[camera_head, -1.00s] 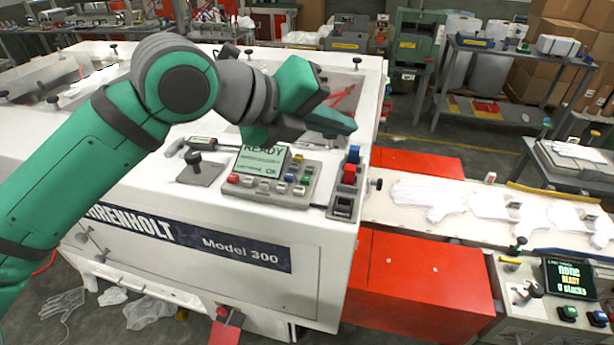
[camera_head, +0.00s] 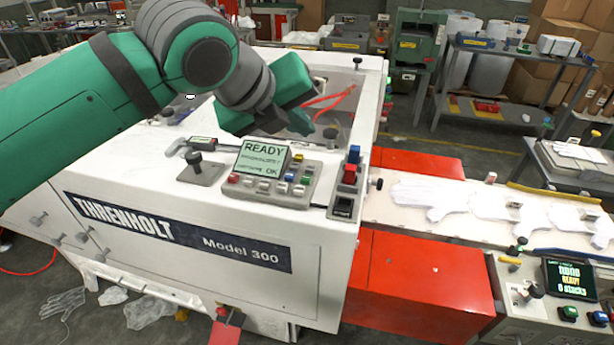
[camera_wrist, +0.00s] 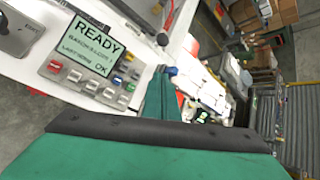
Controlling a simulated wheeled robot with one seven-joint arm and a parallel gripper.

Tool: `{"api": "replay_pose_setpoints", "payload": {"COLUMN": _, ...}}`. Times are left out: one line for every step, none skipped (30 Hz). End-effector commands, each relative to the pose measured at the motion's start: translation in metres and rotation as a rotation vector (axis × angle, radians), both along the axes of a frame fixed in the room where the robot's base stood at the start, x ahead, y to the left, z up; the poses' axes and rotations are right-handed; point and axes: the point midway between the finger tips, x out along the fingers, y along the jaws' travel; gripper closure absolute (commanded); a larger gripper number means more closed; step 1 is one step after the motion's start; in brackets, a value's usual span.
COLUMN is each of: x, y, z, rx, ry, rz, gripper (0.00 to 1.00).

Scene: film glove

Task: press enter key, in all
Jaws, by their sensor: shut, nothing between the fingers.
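The control panel (camera_head: 265,197) sits on top of the white machine, with a small screen (camera_head: 263,158) reading "READY" and "OK". Its keys include a red key (camera_head: 233,178), several grey keys, a blue key (camera_head: 289,177) and a green key (camera_head: 299,190). No key's label is readable, so I cannot tell which is enter. The panel also shows in the wrist view (camera_wrist: 72,92). My gripper (camera_head: 300,123) is shut and empty, above and behind the panel, touching no key. In the wrist view its green finger (camera_wrist: 160,100) points right of the keys.
A black lever (camera_head: 195,160) stands left of the panel. Blue and red switches (camera_head: 350,172) stand right of it. An open bay with red tubing (camera_head: 335,98) lies behind. A conveyor (camera_head: 405,195) with white gloves runs off to the right.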

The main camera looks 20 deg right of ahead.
Motion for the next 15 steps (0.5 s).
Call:
{"api": "replay_pose_setpoints", "payload": {"x": 0.0, "y": 0.0, "z": -0.005, "rx": -0.001, "ry": 0.002, "rz": -0.001, "gripper": 1.0}}
{"api": "replay_pose_setpoints", "payload": {"x": 0.0, "y": 0.0, "z": -0.008, "rx": -0.001, "ry": 0.003, "rz": 0.0, "gripper": 1.0}}
{"api": "replay_pose_setpoints", "payload": {"x": 0.0, "y": 0.0, "z": -0.013, "rx": -0.001, "ry": 0.003, "rz": 0.0, "gripper": 1.0}}
{"api": "replay_pose_setpoints", "payload": {"x": 0.0, "y": 0.0, "z": -0.016, "rx": -0.001, "ry": 0.003, "rz": 0.0, "gripper": 1.0}}
{"api": "replay_pose_setpoints", "payload": {"x": 0.0, "y": 0.0, "z": -0.02, "rx": -0.001, "ry": 0.003, "rz": 0.0, "gripper": 1.0}}
{"api": "replay_pose_setpoints", "payload": {"x": -0.001, "y": 0.0, "z": -0.026, "rx": -0.001, "ry": 0.003, "rz": 0.0, "gripper": 1.0}}
{"api": "replay_pose_setpoints", "payload": {"x": 0.0, "y": 0.0, "z": -0.029, "rx": -0.002, "ry": 0.003, "rz": -0.001, "gripper": 1.0}}
{"api": "replay_pose_setpoints", "payload": {"x": 0.0, "y": 0.0, "z": -0.033, "rx": -0.002, "ry": 0.002, "rz": 0.0, "gripper": 1.0}}
{"api": "replay_pose_setpoints", "payload": {"x": 0.0, "y": 0.0, "z": -0.038, "rx": -0.002, "ry": 0.003, "rz": -0.001, "gripper": 1.0}}
{"api": "replay_pose_setpoints", "payload": {"x": 0.0, "y": 0.0, "z": -0.042, "rx": -0.001, "ry": 0.003, "rz": 0.0, "gripper": 1.0}}
{"api": "replay_pose_setpoints", "payload": {"x": 0.0, "y": 0.0, "z": -0.046, "rx": 0.0, "ry": 0.002, "rz": 0.0, "gripper": 1.0}}
{"api": "replay_pose_setpoints", "payload": {"x": 0.0, "y": 0.0, "z": -0.051, "rx": -0.001, "ry": 0.002, "rz": 0.0, "gripper": 1.0}}
{"api": "replay_pose_setpoints", "payload": {"x": 0.0, "y": 0.0, "z": -0.054, "rx": -0.002, "ry": 0.003, "rz": -0.001, "gripper": 1.0}}
{"api": "replay_pose_setpoints", "payload": {"x": 0.0, "y": 0.0, "z": -0.057, "rx": -0.002, "ry": 0.002, "rz": 0.001, "gripper": 1.0}}
{"api": "replay_pose_setpoints", "payload": {"x": 0.0, "y": 0.0, "z": -0.062, "rx": -0.002, "ry": 0.002, "rz": 0.001, "gripper": 1.0}}
